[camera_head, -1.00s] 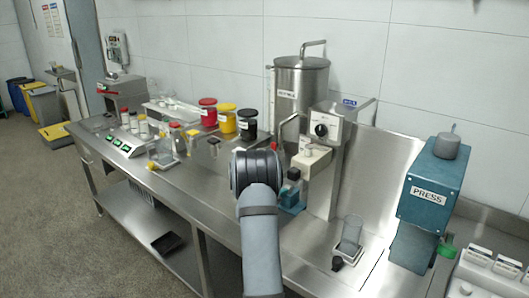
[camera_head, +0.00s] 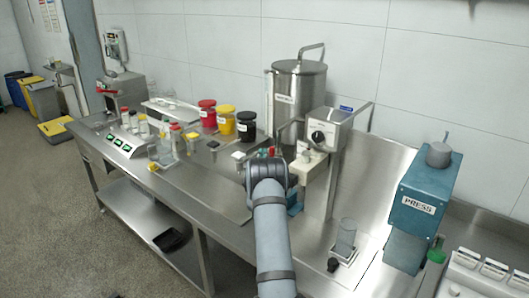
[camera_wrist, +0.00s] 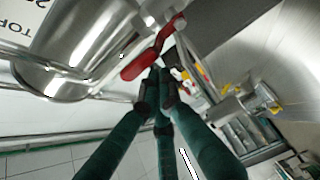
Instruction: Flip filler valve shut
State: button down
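The steel filler tank (camera_head: 298,92) stands at the back of the bench, and its side fills the upper left of the wrist view (camera_wrist: 85,45). A small red spot by the tank's front in the head view may be this handle. My gripper (camera_wrist: 159,82) has dark green fingers with their tips brought together, just below the red handle. The tips look very near it; I cannot tell whether they touch.
A grey box with a knob (camera_head: 325,133) stands right of the tank. Red (camera_head: 208,113), yellow (camera_head: 226,119) and black jars (camera_head: 246,125) stand left of it. A blue press (camera_head: 425,195) stands at the right. Small bottles and a glass beaker (camera_head: 346,232) are on the bench.

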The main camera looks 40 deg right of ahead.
jog(key=shift+s, duration=0.4)
jog(key=shift+d+f+b, duration=0.1)
jog(key=shift+f+b, duration=0.05)
jog(key=shift+b, duration=0.15)
jog(key=shift+s+b, duration=0.2)
jog(key=shift+b, duration=0.75)
